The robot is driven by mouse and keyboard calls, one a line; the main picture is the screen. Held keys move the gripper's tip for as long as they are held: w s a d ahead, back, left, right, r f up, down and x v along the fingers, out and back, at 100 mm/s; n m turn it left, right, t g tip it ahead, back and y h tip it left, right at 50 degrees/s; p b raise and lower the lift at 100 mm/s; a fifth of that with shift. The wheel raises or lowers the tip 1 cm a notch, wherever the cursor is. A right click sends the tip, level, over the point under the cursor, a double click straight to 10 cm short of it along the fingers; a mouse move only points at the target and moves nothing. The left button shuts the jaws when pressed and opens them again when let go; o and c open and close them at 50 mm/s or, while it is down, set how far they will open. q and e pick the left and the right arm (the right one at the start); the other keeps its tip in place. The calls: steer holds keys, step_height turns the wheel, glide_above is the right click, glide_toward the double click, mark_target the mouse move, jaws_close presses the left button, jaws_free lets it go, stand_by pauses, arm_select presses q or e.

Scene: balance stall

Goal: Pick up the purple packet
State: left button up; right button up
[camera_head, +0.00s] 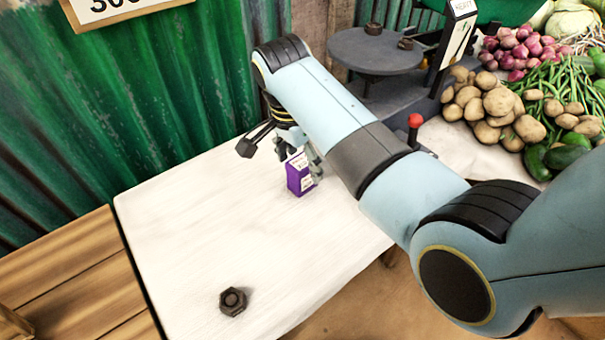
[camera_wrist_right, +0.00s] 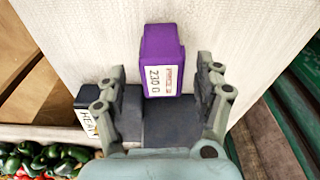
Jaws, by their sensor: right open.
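The purple packet (camera_head: 299,181) stands upright on the white tabletop, below the wrist of my right arm. It has a white label and also shows in the right wrist view (camera_wrist_right: 162,45), with its label facing the gripper. My right gripper (camera_head: 298,156) is open. In the right wrist view its fingers (camera_wrist_right: 161,72) are spread on both sides of the packet's near end, with visible gaps. The head view partly hides the fingers behind my forearm and wrist. My left gripper is not in view.
A dark hex nut (camera_head: 233,301) lies on the table's near left. A grey scale (camera_head: 375,52) with weights and a sign stands behind my arm. Potatoes (camera_head: 492,105), onions and green vegetables are piled at the right. A green corrugated wall (camera_head: 130,95) borders the table. The table's left is mostly clear.

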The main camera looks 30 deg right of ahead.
mark_target(305, 174)
steer(key=f, duration=0.2)
steer(key=d+f, duration=0.1)
steer(key=f, duration=0.2)
steer(key=shift+w+b, duration=0.2)
steer(key=shift+b, duration=0.2)
steer(key=c, duration=1.3)
steer(key=shift+r, duration=0.1)
steer(key=shift+c, duration=0.6)
